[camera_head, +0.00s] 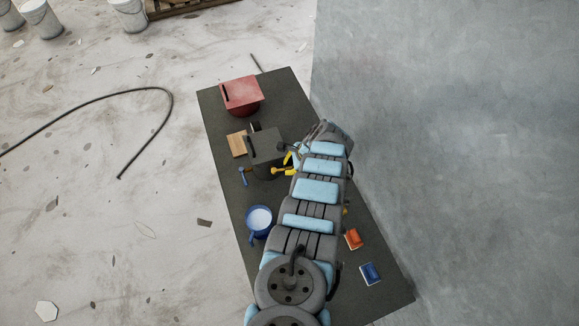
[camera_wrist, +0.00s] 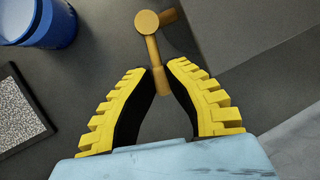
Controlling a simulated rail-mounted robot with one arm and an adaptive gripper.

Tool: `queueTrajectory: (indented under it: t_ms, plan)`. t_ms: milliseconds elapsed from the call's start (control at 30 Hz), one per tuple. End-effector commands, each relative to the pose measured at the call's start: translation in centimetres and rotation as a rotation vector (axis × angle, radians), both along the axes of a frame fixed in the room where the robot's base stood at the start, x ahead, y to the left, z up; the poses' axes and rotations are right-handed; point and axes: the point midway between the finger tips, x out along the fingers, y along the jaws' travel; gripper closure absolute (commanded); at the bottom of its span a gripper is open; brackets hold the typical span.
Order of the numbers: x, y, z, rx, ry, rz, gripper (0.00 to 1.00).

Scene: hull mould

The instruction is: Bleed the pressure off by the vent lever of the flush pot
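The grey pot with a square lid (camera_head: 266,146), which I take to be the flush pot, stands on the dark bench near its middle. My gripper (camera_head: 286,163) is at the pot's right side in the head view, partly hidden by my arm. In the wrist view a brass-coloured lever (camera_wrist: 154,50) with a round end runs down between the yellow fingers. The fingertips of my gripper (camera_wrist: 161,72) close in on both sides of the lever and appear to touch it. The lever's joint to the pot is not clear.
A red pot (camera_head: 241,94) stands at the bench's far end. A wooden block (camera_head: 237,144) and a blue-handled item (camera_head: 242,177) lie left of the grey pot. A blue cup (camera_head: 259,221) is nearer. Orange (camera_head: 353,239) and blue (camera_head: 371,273) boxes lie right of my arm, beside the grey wall (camera_head: 450,120).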

Motion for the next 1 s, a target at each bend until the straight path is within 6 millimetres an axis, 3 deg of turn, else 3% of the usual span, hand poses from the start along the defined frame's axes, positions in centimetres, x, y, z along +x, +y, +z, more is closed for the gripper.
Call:
queueTrajectory:
  t_ms: [500,967,1000]
  plan:
    - [0.3,0.11,-0.75,0.001,0.002,0.072,1.0]
    - [0.42,0.11,-0.28,-0.002,0.004,0.112,1.0]
    - [0.41,0.11,-0.28,-0.001,0.004,0.112,0.79]
